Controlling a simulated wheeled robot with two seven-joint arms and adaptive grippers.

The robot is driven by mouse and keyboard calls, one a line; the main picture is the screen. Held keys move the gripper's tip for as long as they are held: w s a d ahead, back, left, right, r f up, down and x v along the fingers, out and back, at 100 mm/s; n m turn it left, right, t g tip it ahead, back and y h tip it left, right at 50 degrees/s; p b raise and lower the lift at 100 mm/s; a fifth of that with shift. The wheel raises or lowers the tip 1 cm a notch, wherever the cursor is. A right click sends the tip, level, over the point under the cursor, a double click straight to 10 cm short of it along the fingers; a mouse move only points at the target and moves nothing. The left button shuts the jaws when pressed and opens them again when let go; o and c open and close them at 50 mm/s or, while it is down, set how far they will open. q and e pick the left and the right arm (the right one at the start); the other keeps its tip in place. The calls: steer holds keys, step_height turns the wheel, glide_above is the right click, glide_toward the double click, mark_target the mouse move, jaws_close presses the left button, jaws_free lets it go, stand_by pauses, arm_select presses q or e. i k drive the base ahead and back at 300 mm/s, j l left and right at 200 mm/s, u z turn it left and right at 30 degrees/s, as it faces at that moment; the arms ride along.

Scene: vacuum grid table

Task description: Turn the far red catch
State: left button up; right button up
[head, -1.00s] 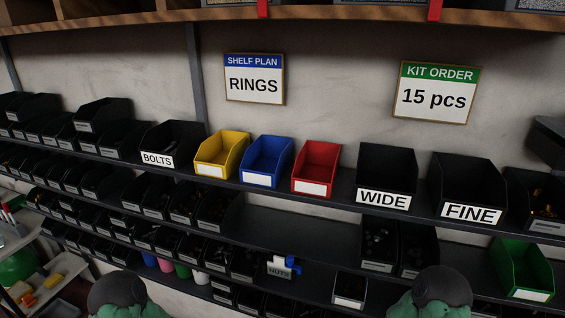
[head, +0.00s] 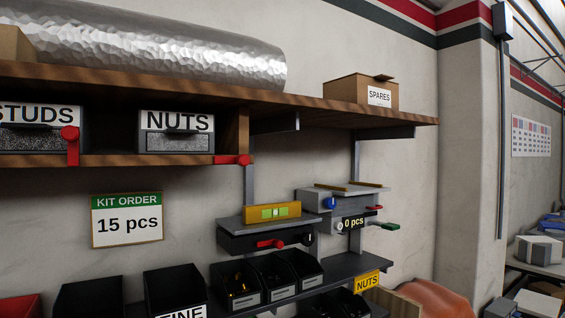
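Two red catches show on the shelf in the head view. The nearer red catch (head: 72,146) hangs upright, with its round knob at the top, between the STUDS drawer (head: 40,130) and the NUTS drawer (head: 176,131). The farther red catch (head: 232,160) lies level along the shelf's lower board, right of the NUTS drawer, with its knob at the right end. Both drawers have clear fronts with grey contents. Neither of my grippers is in view.
A hammered metal roll (head: 150,52) and a SPARES box (head: 361,93) lie on the upper shelf (head: 330,114). Below are a device with a red lever (head: 270,243), a 0 pcs counter (head: 353,223), black bins (head: 240,284) and a KIT ORDER sign (head: 127,219).

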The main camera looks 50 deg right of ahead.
mark_target(242, 160)
steer(key=k+l, duration=0.15)
steer(key=l, duration=0.25)
steer(key=k+l, duration=0.1)
steer(key=l, duration=0.3)
steer(key=k+l, duration=0.15)
steer(key=l, duration=0.3)
steer(key=k+l, duration=0.15)
steer(key=l, duration=0.25)
steer(key=k+l, duration=0.1)
steer(key=l, duration=0.3)
